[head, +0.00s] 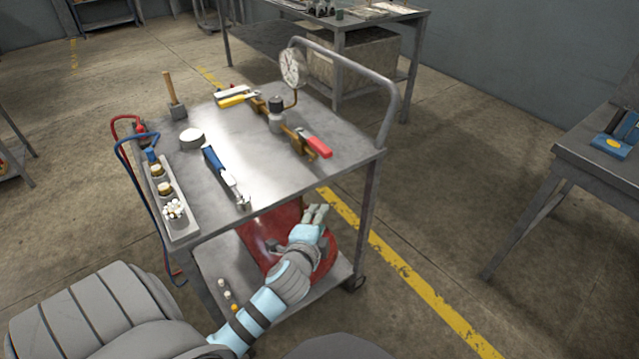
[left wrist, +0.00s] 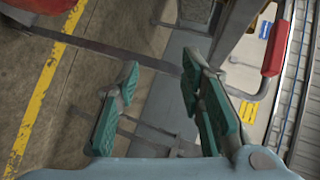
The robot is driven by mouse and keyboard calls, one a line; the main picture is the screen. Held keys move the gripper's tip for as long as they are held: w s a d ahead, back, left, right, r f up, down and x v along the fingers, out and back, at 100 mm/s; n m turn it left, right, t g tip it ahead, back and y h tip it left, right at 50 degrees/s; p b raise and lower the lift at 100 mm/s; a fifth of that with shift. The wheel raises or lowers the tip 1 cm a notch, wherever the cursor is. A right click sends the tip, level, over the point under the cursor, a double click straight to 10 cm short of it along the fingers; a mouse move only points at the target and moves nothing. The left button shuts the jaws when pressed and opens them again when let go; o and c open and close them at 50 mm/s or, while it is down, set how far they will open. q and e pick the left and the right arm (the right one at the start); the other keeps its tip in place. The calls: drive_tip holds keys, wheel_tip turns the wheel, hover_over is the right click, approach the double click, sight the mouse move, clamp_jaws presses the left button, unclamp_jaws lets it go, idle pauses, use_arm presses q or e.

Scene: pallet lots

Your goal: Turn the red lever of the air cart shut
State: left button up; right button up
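The red lever (head: 318,146) sits on a brass valve fitting (head: 297,136) on top of the grey cart (head: 225,175), near its right edge. A round gauge (head: 293,68) stands behind it. My left gripper (head: 316,214) is in front of the cart's near right side, apart from the lever and overlapping a red tank (head: 268,240) on the lower shelf. In the left wrist view its green-padded fingers (left wrist: 160,78) are spread, with nothing between them. A red bar (left wrist: 276,50) shows at the right there; I cannot tell if it is the lever. My right gripper is not in view.
The cart top holds a blue-handled wrench (head: 222,176), a white round item (head: 192,138), a mallet (head: 174,98) and a tray of small parts (head: 172,205). A grey push handle (head: 390,100) rises at the right. Workbenches stand behind and right (head: 600,165).

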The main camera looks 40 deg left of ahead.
sight(319, 153)
use_arm(q)
wheel_tip(319, 153, up, 11)
drive_tip(key=s+a+t+y+b, duration=0.1)
drive_tip(key=s+t+y+b, duration=0.1)
drive_tip(key=t+y+b, duration=0.1)
drive_tip(key=shift+m, duration=0.4)
drive_tip(key=b+x, duration=0.1)
drive_tip(key=x, duration=0.4)
drive_tip(key=b+x, duration=0.1)
drive_tip(key=x, duration=0.4)
drive_tip(key=shift+w+a+r, duration=0.1)
drive_tip(key=shift+w+r, duration=0.1)
drive_tip(key=shift+w, duration=0.05)
drive_tip(key=b+x, duration=0.1)
drive_tip(key=x, duration=0.2)
drive_tip(key=shift+w+a+r, duration=0.1)
drive_tip(key=shift+w+a, duration=0.15)
drive_tip(key=shift+w, duration=0.2)
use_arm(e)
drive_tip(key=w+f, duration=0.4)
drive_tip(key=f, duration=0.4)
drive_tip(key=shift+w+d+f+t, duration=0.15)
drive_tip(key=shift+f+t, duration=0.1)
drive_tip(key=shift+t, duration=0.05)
use_arm(q)
clamp_jaws()
